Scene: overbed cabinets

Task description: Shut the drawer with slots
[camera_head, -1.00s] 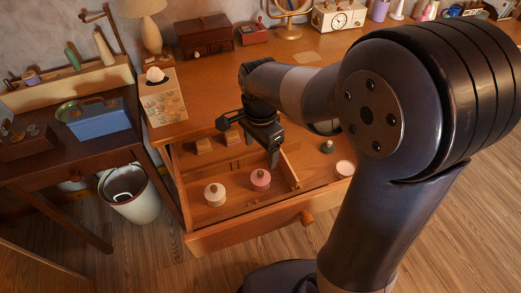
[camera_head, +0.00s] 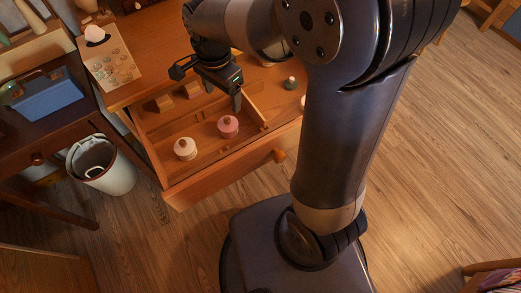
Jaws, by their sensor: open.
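The wooden drawer (camera_head: 230,161) is pulled out of the desk, and its inside shows dividers. A white lidded jar (camera_head: 185,149) and a pink lidded jar (camera_head: 228,126) stand in it, with two small wooden blocks (camera_head: 164,103) towards the back. A round wooden knob (camera_head: 279,155) is on the drawer front. My gripper (camera_head: 207,88) is open and empty, above the drawer's back part, and apart from the knob. My arm hides part of the desk top and the drawer's right back.
A small green bottle (camera_head: 290,84) stands right of the drawer. A white bin (camera_head: 104,166) stands on the floor at left, near a darker table with a blue box (camera_head: 45,96).

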